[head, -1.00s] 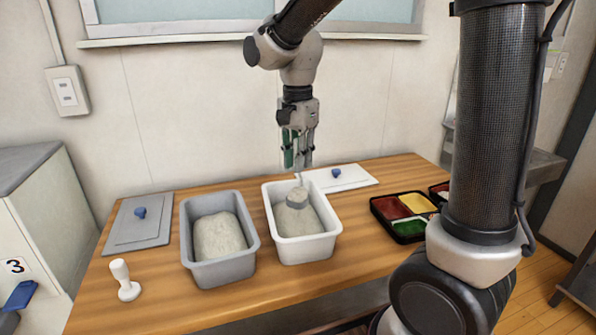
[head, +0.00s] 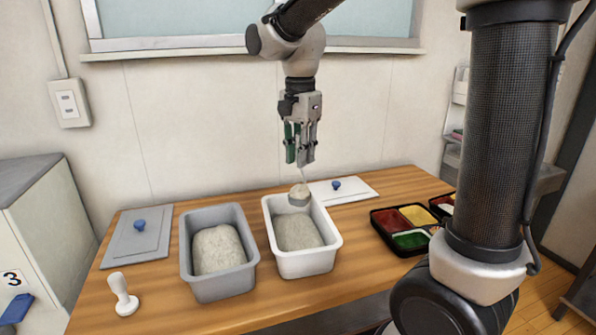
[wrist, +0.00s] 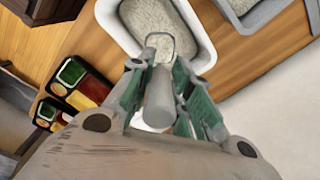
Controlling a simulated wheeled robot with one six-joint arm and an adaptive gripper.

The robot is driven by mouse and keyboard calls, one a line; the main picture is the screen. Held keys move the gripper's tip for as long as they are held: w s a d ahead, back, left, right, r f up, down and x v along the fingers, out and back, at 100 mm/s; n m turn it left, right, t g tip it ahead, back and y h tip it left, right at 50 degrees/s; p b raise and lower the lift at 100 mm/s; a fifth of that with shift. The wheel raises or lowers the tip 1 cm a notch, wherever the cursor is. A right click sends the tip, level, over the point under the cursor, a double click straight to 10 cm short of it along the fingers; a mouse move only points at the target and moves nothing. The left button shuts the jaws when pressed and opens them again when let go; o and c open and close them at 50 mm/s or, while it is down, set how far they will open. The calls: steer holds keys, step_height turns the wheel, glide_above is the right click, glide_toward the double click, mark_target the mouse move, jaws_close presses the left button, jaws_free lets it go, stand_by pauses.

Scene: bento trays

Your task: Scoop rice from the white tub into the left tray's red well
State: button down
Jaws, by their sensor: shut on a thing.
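My gripper (head: 300,162) is shut on the handle of a scoop (head: 299,198), which shows between the fingers in the wrist view (wrist: 160,100). The scoop hangs over the back part of the white tub (head: 306,263), with a mound of pale rice (head: 301,189) in its bowl. More rice (head: 297,233) lies in the tub. The left tray (head: 404,252) is black and stands right of the tub. Its red well (head: 386,221) is at the left, beside yellow and green wells. It also shows in the wrist view (wrist: 96,88).
A grey tub (head: 222,288) with rice stands left of the white tub. A grey lid (head: 135,245), a white lid (head: 355,193) and a white stamp-like tool (head: 123,298) lie on the wooden table. A second tray (head: 437,203) is partly hidden by my arm. Table between tub and tray is clear.

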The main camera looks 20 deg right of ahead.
steer(key=s+d+m, duration=0.3)
steer(key=d+m, duration=0.2)
steer(key=d, duration=2.2)
steer(key=w+a+f+n+g+h, duration=0.2)
steer(key=w+a+f+g+h, duration=0.1)
steer(key=a+f+h, duration=0.8)
steer(key=shift+w+a+f+g+h, duration=0.25)
steer(key=shift+f+g+h, duration=0.15)
steer(key=shift+f+h, duration=1.15)
steer(key=shift+r, duration=0.15)
